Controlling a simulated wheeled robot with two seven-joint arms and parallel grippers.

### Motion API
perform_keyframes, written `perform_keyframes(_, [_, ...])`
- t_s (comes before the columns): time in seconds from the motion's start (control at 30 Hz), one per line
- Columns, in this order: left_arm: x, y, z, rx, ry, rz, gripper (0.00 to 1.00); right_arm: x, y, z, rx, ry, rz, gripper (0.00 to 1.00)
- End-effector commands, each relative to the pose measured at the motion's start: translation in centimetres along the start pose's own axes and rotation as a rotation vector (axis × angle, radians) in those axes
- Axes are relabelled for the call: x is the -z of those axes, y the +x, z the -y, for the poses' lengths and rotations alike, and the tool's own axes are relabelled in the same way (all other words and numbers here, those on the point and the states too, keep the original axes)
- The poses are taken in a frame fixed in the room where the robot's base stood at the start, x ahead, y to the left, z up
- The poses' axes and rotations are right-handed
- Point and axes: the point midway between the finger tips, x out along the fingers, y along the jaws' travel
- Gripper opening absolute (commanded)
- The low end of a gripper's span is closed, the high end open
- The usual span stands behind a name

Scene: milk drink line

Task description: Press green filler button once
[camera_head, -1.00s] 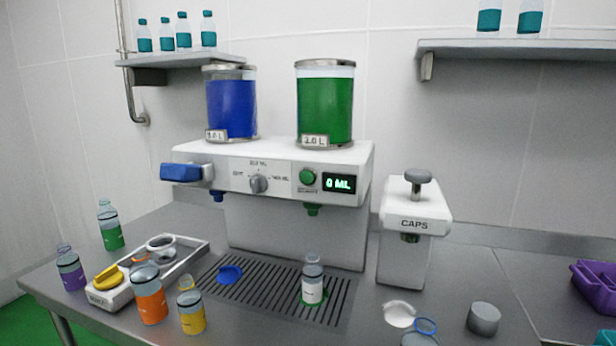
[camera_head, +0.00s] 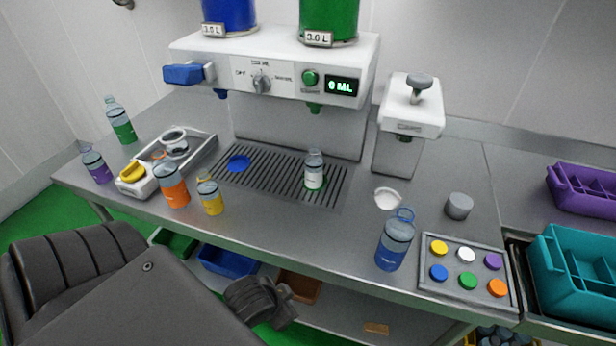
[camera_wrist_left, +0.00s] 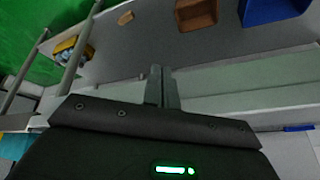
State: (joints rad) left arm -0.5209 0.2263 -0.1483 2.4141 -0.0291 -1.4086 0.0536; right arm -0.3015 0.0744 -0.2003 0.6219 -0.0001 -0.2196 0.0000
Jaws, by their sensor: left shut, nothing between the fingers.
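The green filler button (camera_head: 310,77) is on the white filler's front panel, left of a display (camera_head: 341,87) reading 0 ML. Above it is the green tank (camera_head: 329,18); below is a green nozzle (camera_head: 314,108). A clear bottle with a white label (camera_head: 314,172) stands upright on the drip grate under that nozzle. My left gripper (camera_head: 284,312) is low in front of the table's front edge, well away from the button. In the left wrist view its two fingers (camera_wrist_left: 161,84) are together and empty. My right gripper is not in view.
Orange (camera_head: 172,186), yellow (camera_head: 210,197) and blue (camera_head: 394,243) bottles stand toward the table's front. A cap tray (camera_head: 465,299) is at the right, beside a teal crate (camera_head: 570,275). The capper (camera_head: 408,122) stands right of the filler. The table's front middle is clear.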

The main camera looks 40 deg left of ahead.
Motion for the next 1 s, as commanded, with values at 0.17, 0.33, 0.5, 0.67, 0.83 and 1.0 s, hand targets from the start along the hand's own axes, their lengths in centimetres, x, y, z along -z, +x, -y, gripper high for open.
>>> perform_keyframes(0.17, [6.5,-0.8,4.3,0.112,0.116,-0.249,0.00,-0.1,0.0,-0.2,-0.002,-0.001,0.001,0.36])
perform_keyframes(0.33, [14.1,-3.8,9.3,0.291,0.272,-0.541,0.00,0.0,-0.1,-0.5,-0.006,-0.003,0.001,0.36])
perform_keyframes(0.5, [22.0,-10.7,14.4,0.577,0.475,-0.870,0.00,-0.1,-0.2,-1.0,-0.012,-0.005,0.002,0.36])
perform_keyframes(0.67, [26.7,-18.6,17.6,0.883,0.638,-1.121,0.00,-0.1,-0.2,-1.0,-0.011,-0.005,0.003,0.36])
perform_keyframes(0.83, [28.6,-25.1,19.0,1.151,0.747,-1.285,0.00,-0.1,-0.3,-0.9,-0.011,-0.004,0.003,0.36])
perform_keyframes(1.0, [29.0,-28.2,19.3,1.291,0.793,-1.356,0.00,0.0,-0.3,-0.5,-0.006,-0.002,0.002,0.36])
